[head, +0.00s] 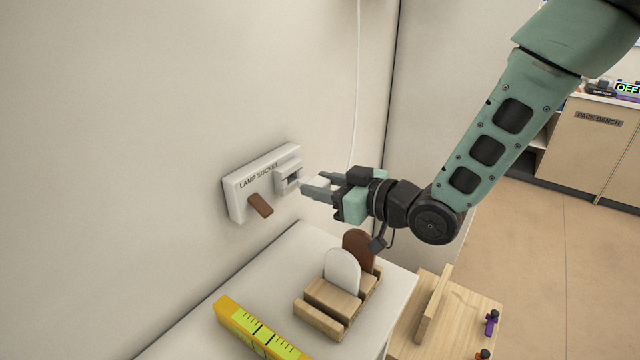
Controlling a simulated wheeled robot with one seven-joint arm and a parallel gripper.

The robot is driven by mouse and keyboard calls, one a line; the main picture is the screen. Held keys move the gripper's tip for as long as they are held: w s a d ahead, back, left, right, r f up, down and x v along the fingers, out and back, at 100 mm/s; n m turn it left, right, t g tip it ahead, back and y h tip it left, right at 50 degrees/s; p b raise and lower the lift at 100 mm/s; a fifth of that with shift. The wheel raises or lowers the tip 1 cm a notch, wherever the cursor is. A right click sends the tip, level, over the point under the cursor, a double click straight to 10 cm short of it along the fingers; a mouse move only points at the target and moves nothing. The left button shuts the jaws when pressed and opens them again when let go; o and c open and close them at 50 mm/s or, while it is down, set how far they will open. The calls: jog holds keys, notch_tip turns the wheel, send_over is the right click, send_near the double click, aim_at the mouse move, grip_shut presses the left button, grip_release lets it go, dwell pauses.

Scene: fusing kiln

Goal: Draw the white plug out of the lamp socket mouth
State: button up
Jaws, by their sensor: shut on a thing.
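The lamp socket (236,200) is a white wall plate lettered "LAMP SOCKET". A brown lever (260,205) sticks out of its front. The socket mouth (286,167) is a raised white block with a dark opening at the plate's right end. My gripper (313,187) is just right of the mouth, with its pale green fingers pointing at it. It is shut on the white plug (318,183), which shows between the fingers. The plug's near end is close to the mouth. I cannot tell whether its tip is still inside.
Below is a pale counter (285,258). On it a wooden rack (325,305) holds a white rounded piece (342,271) and a brown one (358,247). A yellow-green level-like bar (255,330) lies in front. A white cord (356,90) runs down the wall behind my gripper.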

notch_tip(320, 180, up, 6)
jog(key=p, duration=0.4)
jog(key=shift+s+d+r, duration=0.25)
jog(key=shift+s+d, duration=0.1)
jog(key=shift+d, duration=0.05)
dwell(0.4)
